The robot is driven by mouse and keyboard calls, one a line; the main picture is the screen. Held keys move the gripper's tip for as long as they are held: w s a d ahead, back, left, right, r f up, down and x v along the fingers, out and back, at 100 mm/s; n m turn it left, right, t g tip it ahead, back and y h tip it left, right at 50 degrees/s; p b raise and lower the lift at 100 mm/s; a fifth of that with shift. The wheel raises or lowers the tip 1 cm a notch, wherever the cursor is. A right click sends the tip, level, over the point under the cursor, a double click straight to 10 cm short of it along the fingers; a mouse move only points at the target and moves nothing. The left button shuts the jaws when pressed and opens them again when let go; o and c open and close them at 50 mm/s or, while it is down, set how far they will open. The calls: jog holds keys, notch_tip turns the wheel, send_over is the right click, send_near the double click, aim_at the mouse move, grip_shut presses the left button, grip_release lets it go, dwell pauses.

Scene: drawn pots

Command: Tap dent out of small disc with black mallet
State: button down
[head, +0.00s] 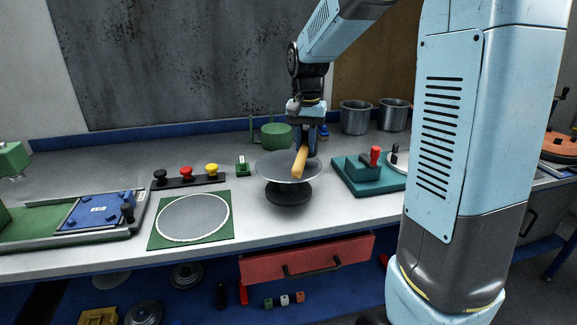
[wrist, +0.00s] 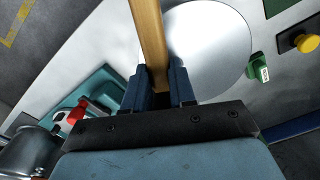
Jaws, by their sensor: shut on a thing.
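My gripper (head: 308,140) is shut on a tan wooden handle (head: 300,162), which slants down toward the front over a grey metal disc (head: 270,168). The disc lies flat on a round black stand (head: 288,192). In the wrist view the handle (wrist: 149,35) runs from between my gripper's fingers (wrist: 160,88) out past the top edge, in front of the shiny disc (wrist: 208,50). No mallet head shows on the handle, so I cannot tell its colour. I cannot make out a dent, nor whether the handle touches the disc.
A rack with black, red and yellow knobs (head: 186,173) stands left of the disc. A green mat with a ringed grey disc (head: 193,216) lies front left. A teal block with a red handle (head: 366,165) is right. Metal pots (head: 356,118) stand behind. A red drawer (head: 308,258) is below.

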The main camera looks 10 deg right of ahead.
notch_tip(320, 180, down, 4)
jog(key=shift+r, duration=2)
jog(key=shift+r, duration=0.15)
jog(key=shift+r, duration=2.4)
